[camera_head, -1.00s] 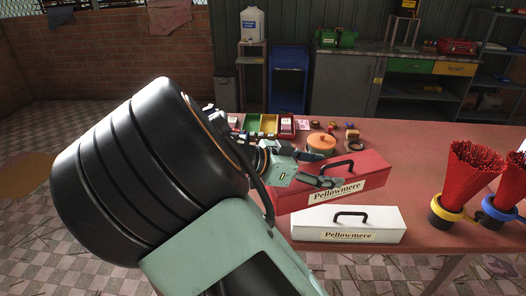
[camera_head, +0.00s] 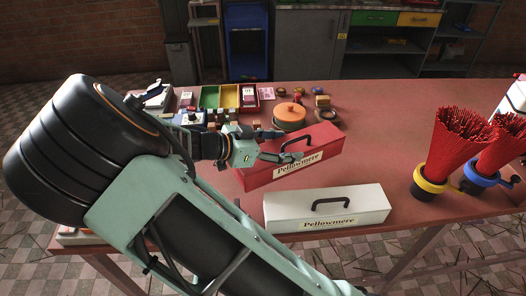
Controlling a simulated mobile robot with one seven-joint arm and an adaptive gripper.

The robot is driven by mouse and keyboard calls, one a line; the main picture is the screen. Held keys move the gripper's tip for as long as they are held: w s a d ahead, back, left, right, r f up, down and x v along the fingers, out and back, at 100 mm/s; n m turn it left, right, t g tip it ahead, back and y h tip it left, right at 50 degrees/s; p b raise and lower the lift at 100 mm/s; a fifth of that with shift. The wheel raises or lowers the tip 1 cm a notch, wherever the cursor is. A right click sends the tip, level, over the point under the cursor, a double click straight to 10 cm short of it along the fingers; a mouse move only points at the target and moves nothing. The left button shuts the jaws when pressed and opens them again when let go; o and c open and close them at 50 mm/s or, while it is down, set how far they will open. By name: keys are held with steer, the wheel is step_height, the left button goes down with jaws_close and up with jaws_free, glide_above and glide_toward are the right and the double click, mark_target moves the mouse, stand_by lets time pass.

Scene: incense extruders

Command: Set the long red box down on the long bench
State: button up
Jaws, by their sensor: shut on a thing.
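The long red box (camera_head: 325,152) has a dark handle on top and a "Pellowmere" label on its front. It is over the long bench (camera_head: 390,125), which has a red top. My gripper (camera_head: 285,146) reaches in from the left and is shut at the box's handle, with one finger seen in front of it. The box looks level and at or very close to the bench top. I cannot tell whether its underside touches, and the exact grip is partly hidden by the fingers.
A white Pellowmere box (camera_head: 355,203) stands in front, at the bench's near edge. An orange-topped round tin (camera_head: 289,112) is close behind the red box. Coloured trays (camera_head: 229,96) lie at the back left. Red incense bundles in a yellow-ringed holder (camera_head: 429,183) and a blue-ringed one (camera_head: 484,176) stand right.

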mark_target(258, 180)
steer(key=shift+f, duration=3.35)
steer(key=o, duration=2.1)
steer(key=shift+f, duration=0.1)
steer(key=shift+c, duration=0.2)
steer(key=b+v, duration=0.1)
steer(key=v, duration=1.1)
steer(key=shift+s, duration=0.1)
